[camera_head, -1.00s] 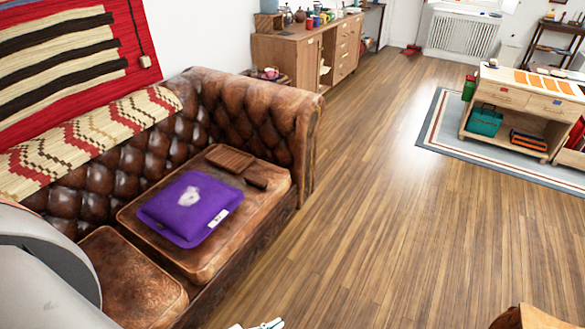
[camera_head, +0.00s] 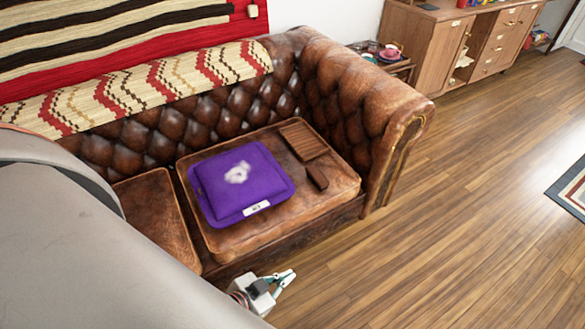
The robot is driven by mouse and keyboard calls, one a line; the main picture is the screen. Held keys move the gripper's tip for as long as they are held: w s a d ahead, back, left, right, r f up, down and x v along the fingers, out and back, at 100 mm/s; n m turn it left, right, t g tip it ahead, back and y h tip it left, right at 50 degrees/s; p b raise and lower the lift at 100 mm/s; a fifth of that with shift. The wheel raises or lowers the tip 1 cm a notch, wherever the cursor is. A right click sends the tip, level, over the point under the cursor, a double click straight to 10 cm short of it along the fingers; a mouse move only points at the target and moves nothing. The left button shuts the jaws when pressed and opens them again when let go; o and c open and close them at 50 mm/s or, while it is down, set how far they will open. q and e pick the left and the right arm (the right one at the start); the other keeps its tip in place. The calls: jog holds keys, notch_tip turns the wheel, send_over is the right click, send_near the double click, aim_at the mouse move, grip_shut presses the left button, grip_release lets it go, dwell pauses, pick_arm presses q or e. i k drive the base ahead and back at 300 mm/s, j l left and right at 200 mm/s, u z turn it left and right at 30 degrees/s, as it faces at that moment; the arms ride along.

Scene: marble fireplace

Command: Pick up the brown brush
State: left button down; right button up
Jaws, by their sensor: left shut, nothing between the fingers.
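A small dark brown block (camera_head: 317,177), which looks like the brown brush, lies on the right seat cushion of the brown leather sofa (camera_head: 345,85). A larger ribbed brown wooden piece (camera_head: 303,139) lies just behind it. Which of the two is the brush is hard to tell at this size. My left gripper (camera_head: 287,278) is low in front of the sofa, apart from the seat and nearer to me than both brown things. It is shut and empty. My right gripper is out of view.
A purple cushion-like item (camera_head: 240,178) with a white patch lies left of the brown things. The sofa's padded arm (camera_head: 385,110) rises to their right. A small side table (camera_head: 397,66) and wooden cabinets (camera_head: 440,40) stand beyond. The wooden floor (camera_head: 470,200) at right is clear.

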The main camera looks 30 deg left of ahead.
aim_at(313, 174)
jog(key=i+l+u, duration=0.1)
jog(key=u, duration=0.3)
jog(key=i+l+u, duration=0.2)
jog(key=u, duration=0.2)
jog(key=i+l+u, duration=0.25)
jog(key=u, duration=0.15)
jog(key=i+l+u, duration=0.25)
jog(key=u, duration=0.15)
jog(key=i+l+u, duration=0.15)
jog(key=l+u, duration=0.2)
jog(key=l, duration=0.2)
